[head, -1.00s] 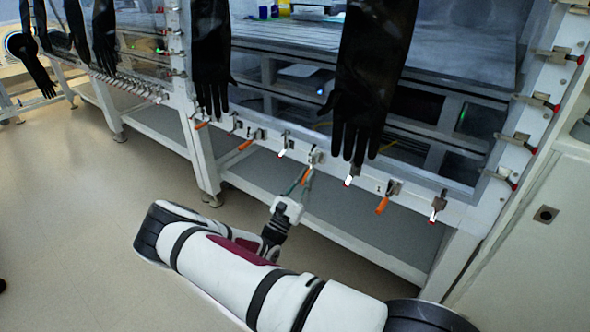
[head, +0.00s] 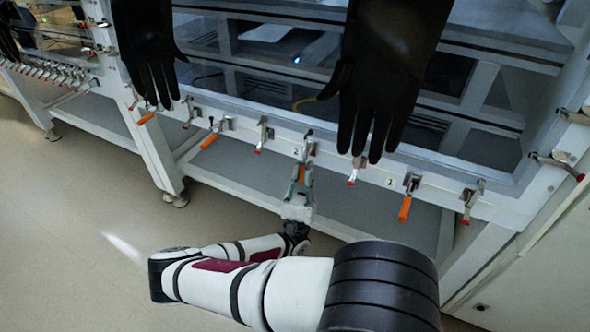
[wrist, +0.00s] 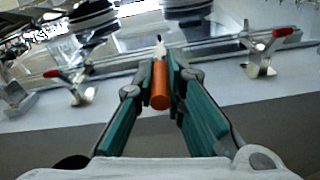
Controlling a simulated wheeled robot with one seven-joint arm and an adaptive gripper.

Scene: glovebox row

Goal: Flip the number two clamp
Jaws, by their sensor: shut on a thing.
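Toggle clamps line the front rail of the glovebox, some with orange handles and some with red tips. My gripper (head: 302,180) is shut on the orange handle (wrist: 159,88) of the middle clamp (head: 307,150). In the wrist view the green fingers (wrist: 161,75) stand on both sides of this handle, which hangs down from the rail. A small number plate (head: 297,152) sits beside this clamp, too small to read surely. Another orange-handled clamp (head: 405,207) hangs to the right, with its own number plate (head: 389,182).
Red-tipped clamps flank the held one, left (head: 260,136) and right (head: 354,170). A large black glove (head: 385,90) hangs just above and right of my gripper. A grey lower shelf (head: 250,180) lies behind it. The floor (head: 80,240) at left is clear.

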